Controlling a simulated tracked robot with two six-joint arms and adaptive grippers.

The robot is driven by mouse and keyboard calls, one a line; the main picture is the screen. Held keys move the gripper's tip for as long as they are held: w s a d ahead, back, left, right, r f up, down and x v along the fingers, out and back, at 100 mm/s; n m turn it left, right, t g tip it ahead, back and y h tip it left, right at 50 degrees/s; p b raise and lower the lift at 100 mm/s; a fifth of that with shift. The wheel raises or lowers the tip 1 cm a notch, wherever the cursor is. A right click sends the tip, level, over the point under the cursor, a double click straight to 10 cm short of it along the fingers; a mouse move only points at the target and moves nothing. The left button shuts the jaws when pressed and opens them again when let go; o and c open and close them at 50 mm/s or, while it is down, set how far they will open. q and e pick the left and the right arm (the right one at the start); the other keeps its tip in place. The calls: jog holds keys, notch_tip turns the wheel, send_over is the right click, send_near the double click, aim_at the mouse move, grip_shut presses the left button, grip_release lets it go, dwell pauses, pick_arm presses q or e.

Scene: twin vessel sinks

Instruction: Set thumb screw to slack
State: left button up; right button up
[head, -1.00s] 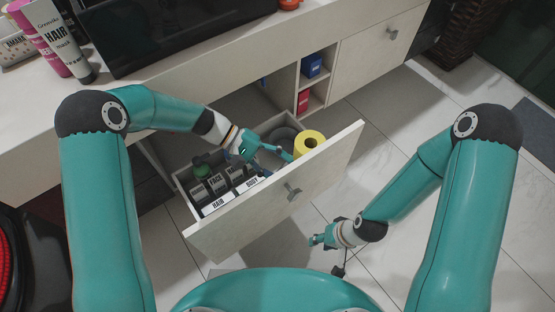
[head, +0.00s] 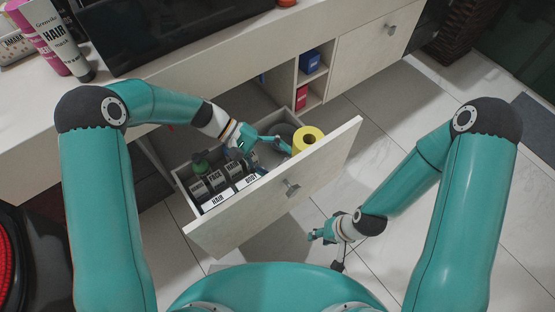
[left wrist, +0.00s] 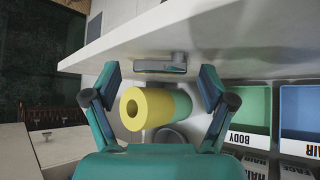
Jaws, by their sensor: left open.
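My left gripper (head: 274,147) is open over the right part of the pulled-out drawer (head: 270,214). In the left wrist view its fingers (left wrist: 159,83) are spread wide and hold nothing. A small grey metal fitting (left wrist: 160,67) is on the inner side of the drawer front, ahead of and between the fingertips and apart from them. It may be the thumb screw, but I cannot tell its setting. The fitting cannot be made out in the head view. My right gripper (head: 318,235) hangs low over the floor in front of the drawer; its jaws are too small to read.
Several labelled boxes (head: 218,200) fill the drawer's left side. The drawer front's rim is close to my left fingers. Floor to the right is clear.

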pick_arm(q)
jog(key=v, duration=0.6)
jog(key=shift+w+a+r, duration=0.2)
jog(key=shift+a, duration=0.15)
